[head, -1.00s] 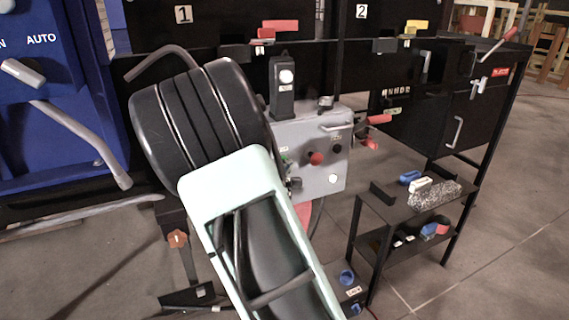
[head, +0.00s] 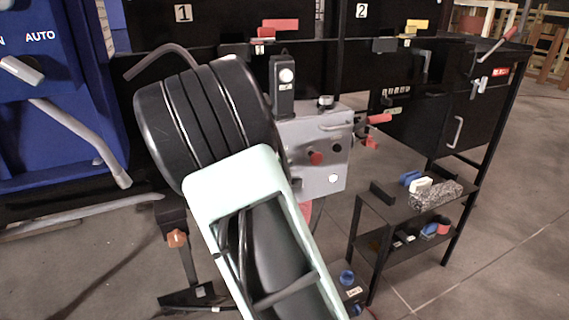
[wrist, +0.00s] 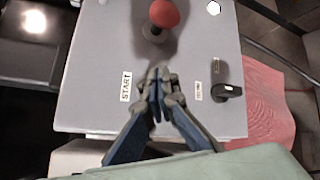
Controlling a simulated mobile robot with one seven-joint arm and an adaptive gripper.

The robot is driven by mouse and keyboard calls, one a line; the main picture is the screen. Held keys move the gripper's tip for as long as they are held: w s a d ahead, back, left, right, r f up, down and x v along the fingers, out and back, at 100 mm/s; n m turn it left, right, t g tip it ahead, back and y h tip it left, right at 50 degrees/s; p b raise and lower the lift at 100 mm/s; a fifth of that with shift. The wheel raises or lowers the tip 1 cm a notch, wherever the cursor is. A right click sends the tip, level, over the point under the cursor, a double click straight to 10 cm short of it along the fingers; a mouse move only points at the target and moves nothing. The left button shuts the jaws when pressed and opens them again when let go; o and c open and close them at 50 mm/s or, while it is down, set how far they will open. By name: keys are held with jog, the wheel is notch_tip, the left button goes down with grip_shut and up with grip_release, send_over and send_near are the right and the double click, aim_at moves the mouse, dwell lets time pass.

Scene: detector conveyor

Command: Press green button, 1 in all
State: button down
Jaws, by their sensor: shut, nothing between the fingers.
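The green button does not show clearly in either view now. The grey control box (head: 325,160) stands in the middle of the head view, and its face (wrist: 95,60) fills much of the wrist view. A START label (wrist: 126,87) is on that face, just left of my fingertips. My gripper (wrist: 159,78) is shut and empty, its fingertips over the face beside the label. I cannot tell whether they touch it. In the head view my arm hides the gripper and the left part of the box.
A red mushroom button (wrist: 164,13) sticks out just beyond my fingertips. A black switch (wrist: 232,91) is to their right. A black shelf stand (head: 395,210) with small items stands right of the box. The floor at far right is clear.

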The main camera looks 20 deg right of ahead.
jog(key=shift+s, duration=0.6)
jog(key=shift+s+d+b, duration=0.1)
jog(key=shift+s+b, duration=1)
jog(key=shift+s, duration=1.45)
